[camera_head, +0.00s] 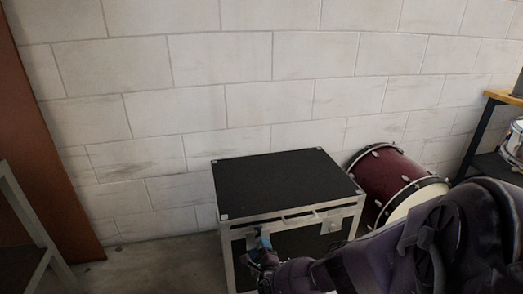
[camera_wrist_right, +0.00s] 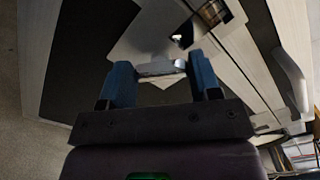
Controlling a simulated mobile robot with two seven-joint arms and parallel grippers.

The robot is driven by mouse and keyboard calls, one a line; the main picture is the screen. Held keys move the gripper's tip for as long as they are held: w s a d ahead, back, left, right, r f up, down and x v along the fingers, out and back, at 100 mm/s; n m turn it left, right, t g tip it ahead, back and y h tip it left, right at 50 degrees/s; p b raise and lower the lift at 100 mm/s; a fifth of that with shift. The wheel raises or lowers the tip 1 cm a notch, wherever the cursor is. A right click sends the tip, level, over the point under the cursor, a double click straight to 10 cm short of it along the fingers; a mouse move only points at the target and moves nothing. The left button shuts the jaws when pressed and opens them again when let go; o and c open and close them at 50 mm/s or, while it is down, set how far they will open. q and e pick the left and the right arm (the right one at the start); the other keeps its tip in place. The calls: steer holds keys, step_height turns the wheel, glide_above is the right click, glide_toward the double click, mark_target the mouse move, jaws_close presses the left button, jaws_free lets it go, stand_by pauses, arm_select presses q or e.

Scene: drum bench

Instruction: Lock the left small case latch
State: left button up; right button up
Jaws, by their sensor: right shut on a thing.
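The black case (camera_head: 280,181) with silver metal edges stands on the floor against the wall. Its left small latch is at the front left, mostly covered by my right gripper (camera_head: 263,243) in the head view. In the right wrist view, my right gripper (camera_wrist_right: 162,82) has its blue fingers on both sides of a silver latch piece (camera_wrist_right: 160,68), shut on it. A metal latch plate (camera_wrist_right: 207,14) shows just beyond the fingers. A second latch (camera_head: 334,222) sits at the front right of the case. My left gripper is not in view.
A dark red drum (camera_head: 388,174) lies on its side right of the case. A dark bench (camera_head: 486,125) stands at the far right, and a grey metal frame (camera_head: 32,222) at the left. Bare floor (camera_head: 150,265) lies left of the case.

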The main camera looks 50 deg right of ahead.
steer(key=n, duration=0.2)
steer(key=shift+n, duration=0.4)
steer(key=shift+f+n+p, duration=0.1)
steer(key=shift+n+p, duration=0.35)
steer(key=shift+n, duration=1.35)
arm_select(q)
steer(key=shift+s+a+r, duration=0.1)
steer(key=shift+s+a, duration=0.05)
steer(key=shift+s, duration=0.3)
arm_select(e)
steer(key=shift+f+n, duration=0.1)
steer(key=shift+n, duration=0.5)
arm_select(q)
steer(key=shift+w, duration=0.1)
arm_select(e)
steer(key=shift+s+n, duration=0.1)
steer(key=shift+n, duration=0.2)
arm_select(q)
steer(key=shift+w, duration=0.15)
arm_select(e)
steer(key=o, duration=0.9)
steer(key=shift+a, duration=0.1)
